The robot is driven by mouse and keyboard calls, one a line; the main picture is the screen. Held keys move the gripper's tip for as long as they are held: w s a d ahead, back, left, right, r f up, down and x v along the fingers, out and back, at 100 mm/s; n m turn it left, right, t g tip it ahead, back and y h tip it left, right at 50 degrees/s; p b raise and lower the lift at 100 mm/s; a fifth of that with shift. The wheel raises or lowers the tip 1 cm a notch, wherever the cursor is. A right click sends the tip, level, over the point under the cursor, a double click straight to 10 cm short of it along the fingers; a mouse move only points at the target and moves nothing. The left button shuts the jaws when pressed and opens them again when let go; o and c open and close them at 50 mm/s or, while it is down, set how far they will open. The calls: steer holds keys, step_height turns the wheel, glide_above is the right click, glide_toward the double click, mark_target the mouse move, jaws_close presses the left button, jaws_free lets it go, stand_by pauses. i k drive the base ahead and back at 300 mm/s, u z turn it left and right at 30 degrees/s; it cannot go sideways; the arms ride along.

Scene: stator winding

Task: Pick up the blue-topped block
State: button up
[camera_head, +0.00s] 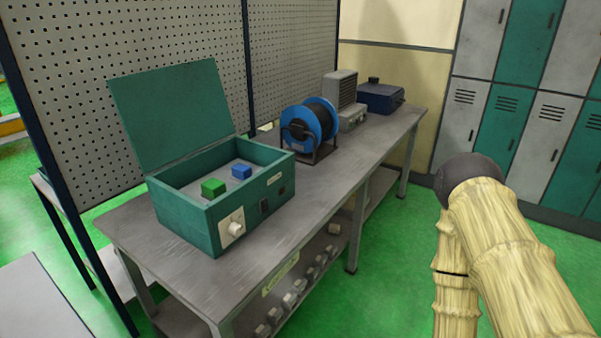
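A blue-topped block (241,172) sits inside an open green box (187,221) on the workbench. A green block (213,187) sits in the same box, just left of and nearer than the blue one. The two blocks look apart. Part of my arm shows at the right of the picture, well away from the box. My gripper is not in this view.
The box's lid (172,114) stands raised at its back left. A blue cable reel (310,129), a grey device (346,97) and a dark blue box (380,97) stand farther along the workbench (335,170). A perforated panel (190,40) rises behind. Green floor is clear in front.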

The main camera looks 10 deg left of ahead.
mark_target(240, 172)
steer(key=z, duration=1.2)
steer(key=i, duration=1.25)
steer(key=u, duration=3)
